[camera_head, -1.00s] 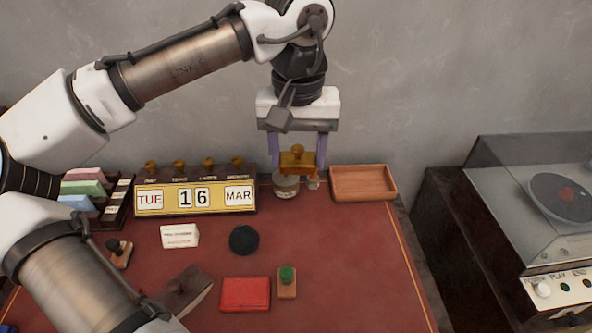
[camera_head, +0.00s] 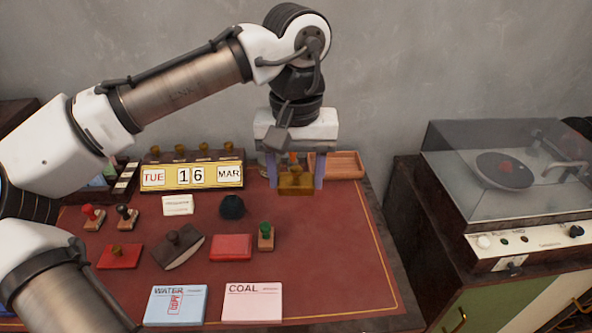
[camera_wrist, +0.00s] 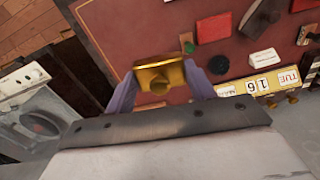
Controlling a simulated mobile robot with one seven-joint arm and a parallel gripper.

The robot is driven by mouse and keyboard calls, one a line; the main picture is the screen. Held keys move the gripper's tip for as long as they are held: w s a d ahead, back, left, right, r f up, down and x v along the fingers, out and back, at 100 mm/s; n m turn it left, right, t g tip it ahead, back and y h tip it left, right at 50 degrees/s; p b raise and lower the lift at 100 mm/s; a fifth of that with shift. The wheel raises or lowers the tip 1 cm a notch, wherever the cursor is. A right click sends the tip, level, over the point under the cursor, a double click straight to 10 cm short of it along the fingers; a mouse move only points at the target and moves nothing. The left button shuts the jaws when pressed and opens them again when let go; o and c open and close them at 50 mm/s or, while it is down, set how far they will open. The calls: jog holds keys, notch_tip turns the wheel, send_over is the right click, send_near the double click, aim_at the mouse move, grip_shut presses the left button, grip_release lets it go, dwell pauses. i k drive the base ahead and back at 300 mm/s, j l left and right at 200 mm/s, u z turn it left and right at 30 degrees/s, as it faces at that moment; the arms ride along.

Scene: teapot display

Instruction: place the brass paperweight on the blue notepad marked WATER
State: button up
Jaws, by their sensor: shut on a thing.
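The brass paperweight (camera_head: 296,183) is a gold block held between the two purple fingers of my gripper (camera_head: 295,174), above the back right of the red desk. In the wrist view the paperweight (camera_wrist: 160,77) shows its round knob, with a finger on each side of my gripper (camera_wrist: 162,85). The blue notepad (camera_head: 176,306) marked WATER lies flat at the front edge of the desk, with a red stamp mark on it. It is well in front and to the left of my gripper. I cannot make it out in the wrist view.
A pink COAL notepad (camera_head: 252,302) lies right of the blue one. A green-topped stamp (camera_head: 265,237), red pad (camera_head: 231,247), rocker blotter (camera_head: 178,246) and dark round object (camera_head: 232,206) lie between. A wooden tray (camera_head: 346,165) and calendar (camera_head: 192,176) stand behind. The desk's right side is clear.

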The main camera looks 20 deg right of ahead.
aim_at(176, 301)
jog(key=k, duration=1.45)
